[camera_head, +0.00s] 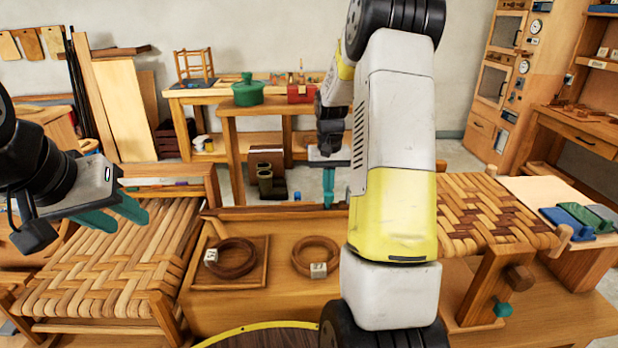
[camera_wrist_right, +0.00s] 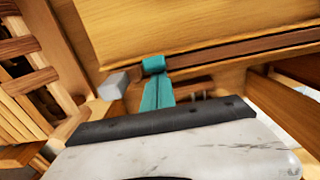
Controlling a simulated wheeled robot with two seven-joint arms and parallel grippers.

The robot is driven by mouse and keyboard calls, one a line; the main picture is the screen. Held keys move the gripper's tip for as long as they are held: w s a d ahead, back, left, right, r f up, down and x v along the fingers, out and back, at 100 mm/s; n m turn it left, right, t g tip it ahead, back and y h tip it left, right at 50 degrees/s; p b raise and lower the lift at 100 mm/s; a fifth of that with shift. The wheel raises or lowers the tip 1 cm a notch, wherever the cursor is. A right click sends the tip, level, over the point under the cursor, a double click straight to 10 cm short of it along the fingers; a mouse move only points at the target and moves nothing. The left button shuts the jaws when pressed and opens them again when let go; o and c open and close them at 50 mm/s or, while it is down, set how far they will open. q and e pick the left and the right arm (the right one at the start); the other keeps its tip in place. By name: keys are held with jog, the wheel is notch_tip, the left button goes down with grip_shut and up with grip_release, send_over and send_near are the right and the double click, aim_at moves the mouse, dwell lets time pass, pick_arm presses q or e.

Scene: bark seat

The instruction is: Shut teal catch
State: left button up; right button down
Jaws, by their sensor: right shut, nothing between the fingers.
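My right gripper (camera_head: 328,188) points down at the back edge of the wooden bench, its teal fingers shut together with nothing between them. In the right wrist view the fingers (camera_wrist_right: 158,92) reach toward a dark wooden rail. A small teal block (camera_wrist_right: 153,64) shows at their tips against the rail; I cannot tell whether it is the catch or part of the fingertips. Another small teal piece (camera_head: 502,310) sits low on the right bench end, below a dark wooden knob. My left gripper (camera_head: 122,214) is open and empty above the woven seat at the left.
The woven seat (camera_head: 105,262) stands at left. Two dark rings (camera_head: 236,258) (camera_head: 316,256) with pale tags lie on the bench. A second woven panel (camera_head: 490,215) is at right, beside blue and green tools (camera_head: 578,219). My right arm hides the middle of the bench.

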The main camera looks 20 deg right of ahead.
jog(key=shift+w, duration=0.1)
notch_tip(320, 180, up, 8)
jog(key=w, duration=0.1)
jog(key=shift+w+d, duration=0.25)
dwell(0.5)
jog(key=shift+r, duration=0.1)
